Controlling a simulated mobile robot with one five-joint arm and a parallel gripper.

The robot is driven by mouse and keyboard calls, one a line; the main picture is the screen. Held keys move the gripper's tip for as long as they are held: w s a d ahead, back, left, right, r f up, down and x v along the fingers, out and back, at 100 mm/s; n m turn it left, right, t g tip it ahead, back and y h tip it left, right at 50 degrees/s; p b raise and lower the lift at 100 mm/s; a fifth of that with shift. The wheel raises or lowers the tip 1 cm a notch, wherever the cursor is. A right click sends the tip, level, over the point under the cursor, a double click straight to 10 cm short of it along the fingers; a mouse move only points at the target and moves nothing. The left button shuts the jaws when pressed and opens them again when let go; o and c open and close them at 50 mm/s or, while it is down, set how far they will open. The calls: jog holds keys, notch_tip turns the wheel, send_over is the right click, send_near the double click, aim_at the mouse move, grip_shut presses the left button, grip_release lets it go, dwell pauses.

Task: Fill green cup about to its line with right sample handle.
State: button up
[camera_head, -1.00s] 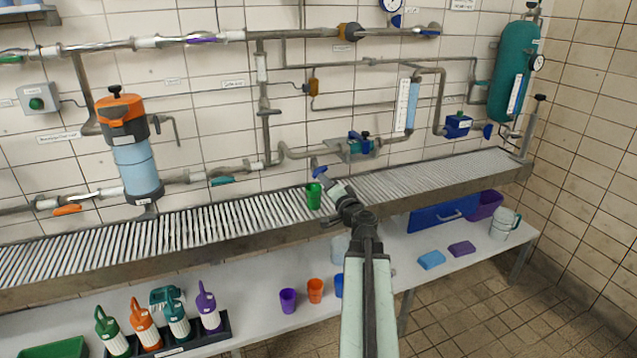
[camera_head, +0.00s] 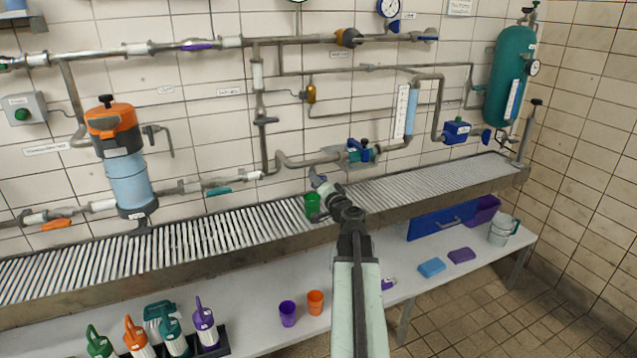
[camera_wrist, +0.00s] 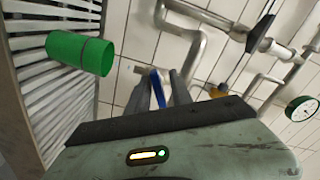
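The green cup (camera_head: 312,206) stands upright on the slatted grate, just left of my gripper. It also shows at the upper left of the wrist view (camera_wrist: 80,52); its contents cannot be seen. My gripper (camera_head: 318,178) is just above and beside the cup, close to the wall piping. In the wrist view, its two dark fingers (camera_wrist: 165,85) are apart. A narrow blue handle (camera_wrist: 156,88) shows between them, nearer the left finger. Contact with it cannot be told. I cannot read a label on this handle, and the cup's line is not visible.
A blue valve (camera_head: 358,150) sits on the pipe right of my gripper. A teal handle (camera_head: 219,191) and an orange handle (camera_head: 56,224) are farther left. Purple (camera_head: 288,313) and orange (camera_head: 315,302) cups stand on the lower shelf. The grate (camera_head: 430,185) to the right is clear.

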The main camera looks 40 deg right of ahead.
jog(key=shift+d, duration=0.15)
grip_shut()
jog(key=shift+s+d, duration=0.15)
jog(key=shift+s, duration=0.1)
jog(key=shift+w, duration=0.1)
jog(key=shift+m, duration=3.2)
